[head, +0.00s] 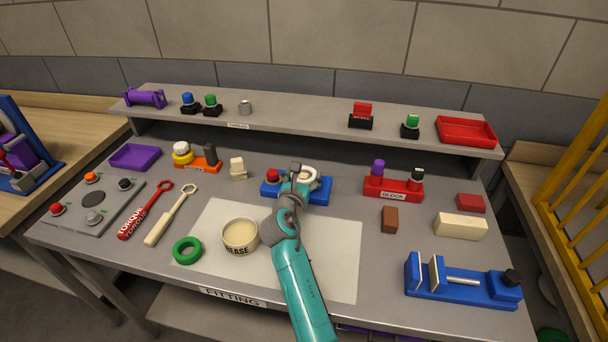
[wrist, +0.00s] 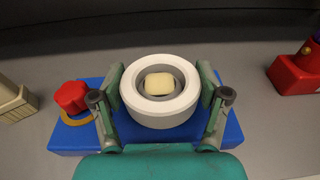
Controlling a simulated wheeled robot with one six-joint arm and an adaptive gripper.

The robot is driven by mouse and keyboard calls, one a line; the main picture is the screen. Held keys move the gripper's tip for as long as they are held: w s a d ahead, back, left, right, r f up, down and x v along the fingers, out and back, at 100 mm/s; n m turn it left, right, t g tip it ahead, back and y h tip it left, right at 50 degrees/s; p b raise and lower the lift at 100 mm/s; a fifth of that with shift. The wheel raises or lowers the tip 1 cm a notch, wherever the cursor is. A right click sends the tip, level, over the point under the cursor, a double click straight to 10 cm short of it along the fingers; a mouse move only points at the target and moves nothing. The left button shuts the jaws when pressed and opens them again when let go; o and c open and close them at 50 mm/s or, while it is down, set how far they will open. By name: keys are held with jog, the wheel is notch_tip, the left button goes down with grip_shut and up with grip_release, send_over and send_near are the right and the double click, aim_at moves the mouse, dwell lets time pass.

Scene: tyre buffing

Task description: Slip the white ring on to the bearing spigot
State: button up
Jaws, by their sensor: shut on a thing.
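The white ring (wrist: 160,91) is between the two fingers of my gripper (wrist: 160,100), which is shut on it. In the head view the ring (head: 312,172) shows partly behind my gripper (head: 296,172). It is over the blue base (wrist: 66,135), which also shows in the head view (head: 318,194). A cream, blunt top, seemingly the bearing spigot (wrist: 160,83), shows inside the ring's hole with a grey band around it. I cannot tell how far down the ring sits around it. A red knob (wrist: 71,97) with a yellow collar stands on the base's left end.
A red block holder (head: 394,188) stands right of the blue base, and a cream piece (head: 238,168) to its left. The grease tin (head: 240,235) and green ring (head: 187,251) lie in front. A raised shelf (head: 310,128) runs behind. The pale mat (head: 335,260) is mostly clear.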

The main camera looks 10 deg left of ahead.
jog(key=shift+s+f, duration=0.1)
jog(key=shift+f, duration=0.75)
jog(key=o, duration=1.5)
jog(key=shift+s+a, duration=0.1)
jog(key=shift+s, duration=0.05)
jog(key=shift+s+a+f, duration=0.1)
jog(key=shift+s+a, duration=0.05)
jog(key=shift+s, duration=0.35)
jog(key=shift+s+a, duration=0.15)
jog(key=shift+s, duration=0.85)
jog(key=shift+s+r, duration=0.45)
jog(key=shift+s, duration=0.15)
jog(key=shift+r, duration=0.1)
